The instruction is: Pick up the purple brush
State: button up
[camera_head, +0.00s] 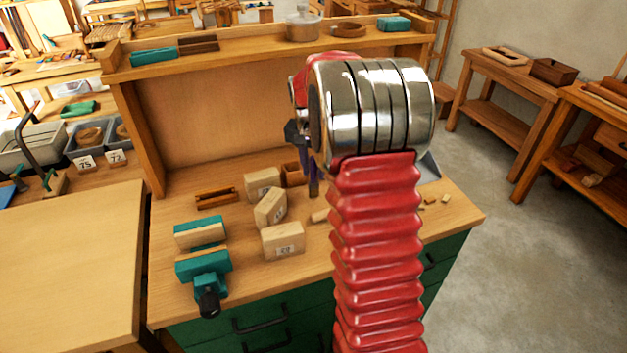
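A narrow purple item (313,180), which looks like the purple brush, shows just left of my red arm, above the workbench top. Only part of it is visible, and its full shape is hidden behind my arm. My gripper (298,137) is mostly hidden behind the large silver joint; a small dark part of it shows at the joint's left side, close above the purple item. I cannot tell whether its fingers touch the item or whether they are open or shut.
Several wooden blocks (283,240) lie left of my arm, beside a small wooden box (293,174) and a brown wooden piece (216,197). A teal vise (203,265) is at the front left. A raised shelf (260,47) runs along the bench's back.

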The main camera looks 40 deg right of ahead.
grip_shut()
jog(key=shift+r, duration=0.15)
notch_tip(320, 180, up, 10)
jog(key=shift+f, duration=0.1)
dwell(0.6)
dwell(0.4)
